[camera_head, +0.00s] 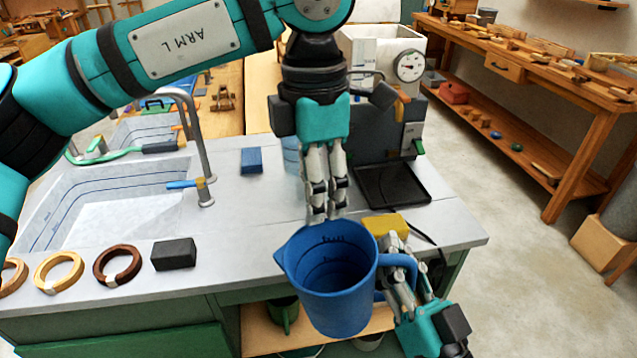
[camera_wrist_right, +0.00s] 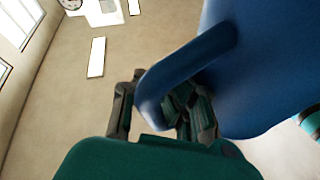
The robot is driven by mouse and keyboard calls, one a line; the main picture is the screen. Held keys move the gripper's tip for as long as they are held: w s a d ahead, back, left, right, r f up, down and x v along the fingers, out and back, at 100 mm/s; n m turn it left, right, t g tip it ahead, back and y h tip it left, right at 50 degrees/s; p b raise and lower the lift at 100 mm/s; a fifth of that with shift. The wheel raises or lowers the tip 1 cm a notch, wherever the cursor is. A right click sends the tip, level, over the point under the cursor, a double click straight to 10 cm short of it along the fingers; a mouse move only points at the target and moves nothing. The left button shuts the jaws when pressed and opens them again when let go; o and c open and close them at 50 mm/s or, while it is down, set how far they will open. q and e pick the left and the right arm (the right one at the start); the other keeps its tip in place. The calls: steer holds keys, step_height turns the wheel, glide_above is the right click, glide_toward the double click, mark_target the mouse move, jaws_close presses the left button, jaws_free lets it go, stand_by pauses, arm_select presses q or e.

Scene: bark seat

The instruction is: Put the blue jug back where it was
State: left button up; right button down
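The blue jug (camera_head: 335,285) is upright in the head view, in front of the counter's front edge, with its spout to the left and its handle to the right. My right gripper (camera_head: 393,262) is at the handle, shut on it as far as the views show; the handle (camera_wrist_right: 175,75) passes between its fingers (camera_wrist_right: 155,108) in the right wrist view. My left gripper (camera_head: 326,214) points down at the jug's far rim. Its fingers are close together, with their tips near the rim; I cannot tell whether they touch it.
On the grey counter (camera_head: 235,228) are a yellow sponge-like block (camera_head: 386,224), a dark block (camera_head: 174,254), a blue block (camera_head: 251,161) and several rings. A coffee machine (camera_head: 385,110) with a black tray (camera_head: 392,186) stands behind. A sink (camera_head: 110,210) is left. The counter's middle is clear.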

mark_target(319, 267)
arm_select(q)
steer(key=f, duration=1.1)
steer(key=shift+s+d+f, duration=0.15)
steer(key=shift+s, duration=0.25)
steer(key=shift+c, duration=0.2)
jaws_close()
arm_select(e)
steer(key=c, duration=1.6)
jaws_free()
steer(key=shift+r, duration=0.1)
steer(key=shift+o, duration=0.2)
steer(key=shift+d, duration=0.1)
